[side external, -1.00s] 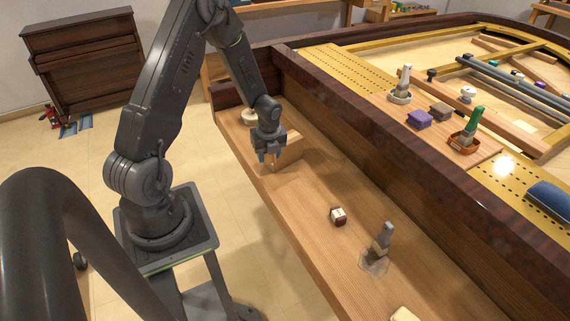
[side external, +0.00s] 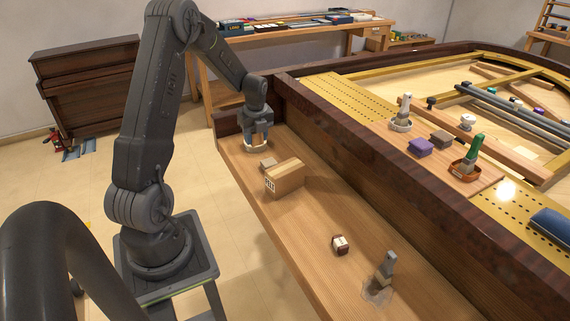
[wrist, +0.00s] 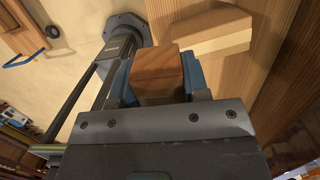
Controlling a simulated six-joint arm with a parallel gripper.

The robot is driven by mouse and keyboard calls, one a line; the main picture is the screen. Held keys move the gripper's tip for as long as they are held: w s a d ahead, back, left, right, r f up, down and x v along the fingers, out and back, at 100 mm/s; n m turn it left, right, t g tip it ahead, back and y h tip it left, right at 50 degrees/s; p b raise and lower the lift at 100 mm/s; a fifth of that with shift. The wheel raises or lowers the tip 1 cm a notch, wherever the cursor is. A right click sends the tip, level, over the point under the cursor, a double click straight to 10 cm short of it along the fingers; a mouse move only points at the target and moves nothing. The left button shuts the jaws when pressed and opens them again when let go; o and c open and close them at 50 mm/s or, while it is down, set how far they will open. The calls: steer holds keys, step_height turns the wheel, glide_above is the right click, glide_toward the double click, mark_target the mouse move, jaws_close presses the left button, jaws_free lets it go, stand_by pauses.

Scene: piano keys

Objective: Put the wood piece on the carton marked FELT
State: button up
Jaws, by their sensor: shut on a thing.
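My gripper (side external: 260,144) is shut on a reddish-brown wood piece (wrist: 157,72); in the wrist view the piece sits between the blue fingers. In the side view the gripper points down above the far end of the wooden ledge, and the fingers mostly hide the piece. A tan carton (side external: 286,178) stands on the ledge nearer the camera, apart from the gripper. Its white end label has dark marks too small to read. A tan box, seemingly this carton, shows beyond the wood piece in the wrist view (wrist: 212,35).
A pale round item (side external: 250,149) is at or just behind the fingertips. A dark-and-white cube (side external: 340,244) and a grey-handled brush (side external: 385,268) stand nearer. The tall piano side (side external: 400,165) borders the ledge.

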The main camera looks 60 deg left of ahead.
glide_above(285, 167)
step_height(285, 167, down, 6)
steer(key=shift+r, duration=0.2)
steer(key=shift+d+f, duration=0.1)
steer(key=shift+f, duration=1.9)
steer(key=shift+f, duration=0.15)
steer(key=o, duration=0.9)
